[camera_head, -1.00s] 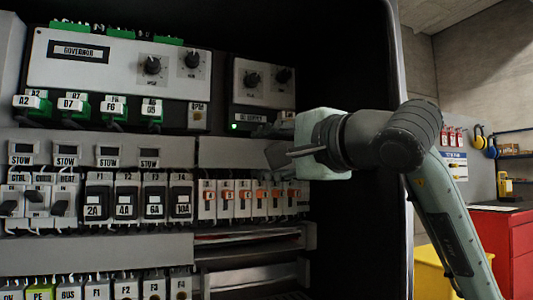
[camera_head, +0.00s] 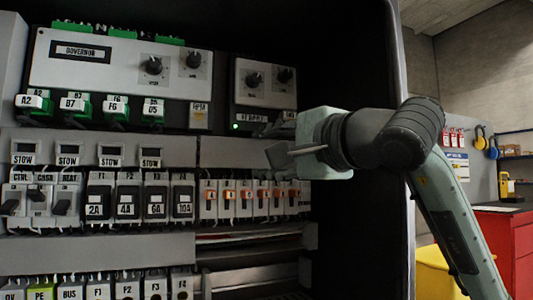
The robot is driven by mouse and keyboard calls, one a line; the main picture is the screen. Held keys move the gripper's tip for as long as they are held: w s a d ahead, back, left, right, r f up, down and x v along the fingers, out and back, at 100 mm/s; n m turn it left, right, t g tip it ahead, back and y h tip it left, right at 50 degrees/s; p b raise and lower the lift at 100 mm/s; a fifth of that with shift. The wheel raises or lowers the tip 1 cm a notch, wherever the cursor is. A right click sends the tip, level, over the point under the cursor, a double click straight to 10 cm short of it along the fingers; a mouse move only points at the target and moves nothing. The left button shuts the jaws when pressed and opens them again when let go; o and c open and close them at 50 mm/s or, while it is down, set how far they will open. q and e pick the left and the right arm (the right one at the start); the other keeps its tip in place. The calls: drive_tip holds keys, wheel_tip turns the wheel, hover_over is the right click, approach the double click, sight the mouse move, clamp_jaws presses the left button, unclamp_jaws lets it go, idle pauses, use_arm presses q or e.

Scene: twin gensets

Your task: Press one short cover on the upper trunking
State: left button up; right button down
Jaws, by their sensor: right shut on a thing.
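The upper trunking (camera_head: 90,135) runs across the cabinet between the governor panel and the breaker row. A short grey cover (camera_head: 228,152) lies along its right-hand stretch, beside the longer part on the left. My right gripper (camera_head: 279,154) comes in from the right and is shut at the right end of this cover. Its fingers and pale green body hide that end, so the exact contact and whether the cover is fully seated cannot be told. My left gripper is not in view.
Breakers with orange marks (camera_head: 247,195) sit just below the gripper, with black fuse holders (camera_head: 127,198) to the left. The governor panel (camera_head: 120,70) is above. The lower trunking (camera_head: 95,248) has an open right stretch showing wires. The cabinet's dark side wall (camera_head: 350,240) is at the right.

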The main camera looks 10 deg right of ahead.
drive_tip(key=shift+w+a, duration=0.15)
drive_tip(key=shift+w, duration=0.6)
idle(1.4)
drive_tip(key=c, duration=0.8)
unclamp_jaws()
